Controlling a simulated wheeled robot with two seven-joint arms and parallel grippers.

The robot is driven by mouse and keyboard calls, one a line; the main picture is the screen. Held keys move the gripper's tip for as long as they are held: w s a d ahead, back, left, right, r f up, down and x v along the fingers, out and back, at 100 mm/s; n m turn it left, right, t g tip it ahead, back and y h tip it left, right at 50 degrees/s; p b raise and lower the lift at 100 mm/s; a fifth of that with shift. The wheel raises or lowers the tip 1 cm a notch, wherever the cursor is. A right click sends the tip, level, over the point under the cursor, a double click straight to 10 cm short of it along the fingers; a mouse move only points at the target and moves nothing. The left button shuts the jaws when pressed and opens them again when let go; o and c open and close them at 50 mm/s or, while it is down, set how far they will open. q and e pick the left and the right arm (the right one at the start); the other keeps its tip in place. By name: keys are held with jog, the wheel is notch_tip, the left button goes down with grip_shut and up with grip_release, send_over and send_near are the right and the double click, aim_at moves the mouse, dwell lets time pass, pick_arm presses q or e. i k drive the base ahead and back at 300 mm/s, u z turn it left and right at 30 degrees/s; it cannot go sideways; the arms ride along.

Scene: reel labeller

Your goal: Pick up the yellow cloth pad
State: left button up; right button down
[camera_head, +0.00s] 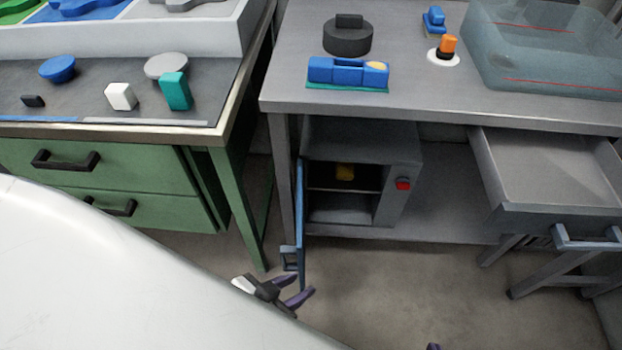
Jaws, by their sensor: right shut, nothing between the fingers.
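The yellow cloth pad (344,172) sits inside the small grey cabinet (360,139) under the grey bench, on its upper shelf. It is small and partly in shadow. The cabinet's blue door (299,215) is swung open and seen nearly edge-on. My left gripper (292,290) is in front of and below the door, with its purple fingers apart and nothing between them. It is well away from the pad. Only a purple tip of my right gripper (433,347) shows at the bottom edge; it is shut and empty, and the rest is out of frame.
An open, empty drawer (548,170) juts out to the right of the cabinet. A red button (403,184) is on the cabinet front. The green bench (110,184) stands left. The floor (400,275) before the cabinet is clear.

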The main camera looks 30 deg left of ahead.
aim_at(343, 170)
jog(key=z, duration=1.15)
jog(key=k, duration=1)
jog(key=u, duration=1.4)
jog(key=i, duration=0.5)
